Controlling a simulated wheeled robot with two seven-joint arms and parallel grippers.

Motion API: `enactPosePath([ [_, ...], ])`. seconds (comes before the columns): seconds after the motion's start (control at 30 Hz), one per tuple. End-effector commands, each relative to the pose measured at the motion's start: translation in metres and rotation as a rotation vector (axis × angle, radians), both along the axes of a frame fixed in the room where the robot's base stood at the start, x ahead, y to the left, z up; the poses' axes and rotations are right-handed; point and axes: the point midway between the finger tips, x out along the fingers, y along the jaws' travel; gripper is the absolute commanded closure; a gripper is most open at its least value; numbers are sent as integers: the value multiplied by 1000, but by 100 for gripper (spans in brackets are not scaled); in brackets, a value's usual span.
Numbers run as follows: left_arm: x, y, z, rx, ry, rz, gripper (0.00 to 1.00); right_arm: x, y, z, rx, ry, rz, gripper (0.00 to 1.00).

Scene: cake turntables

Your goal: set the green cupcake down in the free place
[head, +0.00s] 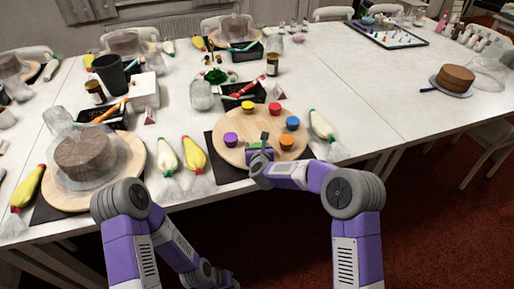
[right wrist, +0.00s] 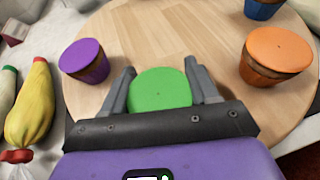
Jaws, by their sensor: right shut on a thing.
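The green cupcake (head: 254,147) is in my right gripper (head: 262,150), at the near edge of the round wooden turntable (head: 258,122). In the right wrist view, the green cupcake (right wrist: 160,89) shows its flat top between the two fingers of the right gripper (right wrist: 161,86). Whether its base touches the board is hidden. A purple cupcake (head: 231,139) stands on the board to its left and an orange one (head: 286,142) to its right, both with clear gaps. Yellow (head: 247,106), red (head: 274,108) and blue (head: 292,123) cupcakes stand farther round the rim. My left gripper is out of frame.
Piping bags flank the turntable, with a yellow one (head: 194,156) on the left and a white one (head: 322,126) on the right. A black tray (head: 241,103) is behind it. A brown cake (head: 83,155) stands on another turntable at left. The board's middle is bare.

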Motion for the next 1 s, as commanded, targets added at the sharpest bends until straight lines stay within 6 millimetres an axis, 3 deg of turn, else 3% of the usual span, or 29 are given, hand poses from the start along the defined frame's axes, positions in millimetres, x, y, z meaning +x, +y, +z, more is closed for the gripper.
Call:
enactPosePath([
  [0.03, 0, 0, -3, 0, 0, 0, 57, 0, 0, -2, 0, -1, 0, 71],
  [0.07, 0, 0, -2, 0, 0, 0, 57, 0, 0, -1, 0, 0, 0, 36],
  [0.2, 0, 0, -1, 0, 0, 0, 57, 0, 0, -1, 0, 0, 0, 15],
  [0.67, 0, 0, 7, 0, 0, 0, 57, -2, 0, 6, 0, 0, 0, 15],
  [1.0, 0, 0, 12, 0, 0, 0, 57, -56, -7, 28, -1, 0, 2, 15],
])
